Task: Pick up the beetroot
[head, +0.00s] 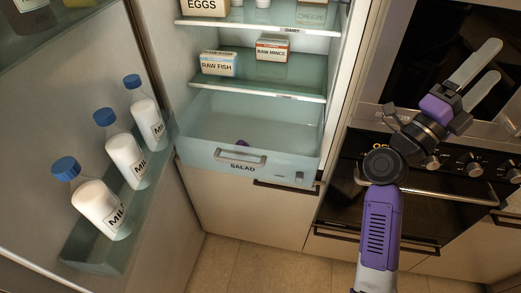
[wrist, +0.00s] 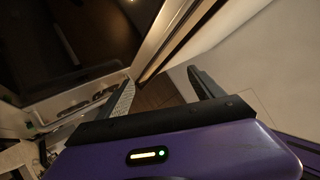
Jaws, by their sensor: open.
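A small purple round thing, likely the beetroot (head: 242,144), shows inside the clear salad drawer (head: 290,152) at the bottom of the open fridge. The drawer front hides most of it. My gripper (head: 492,62) is up at the right in the head view, in front of the oven, well to the right of the drawer. Its two fingers are apart with nothing between them. In the wrist view the open fingers (wrist: 160,92) also show apart and empty. The beetroot is not visible there.
The open fridge door at left holds several milk bottles (head: 127,160) in a rack. A raw fish box (head: 219,64) and a raw mince box (head: 272,48) sit on the shelf above the drawer. The oven (head: 420,215) stands right of the fridge. Floor (head: 265,270) is clear.

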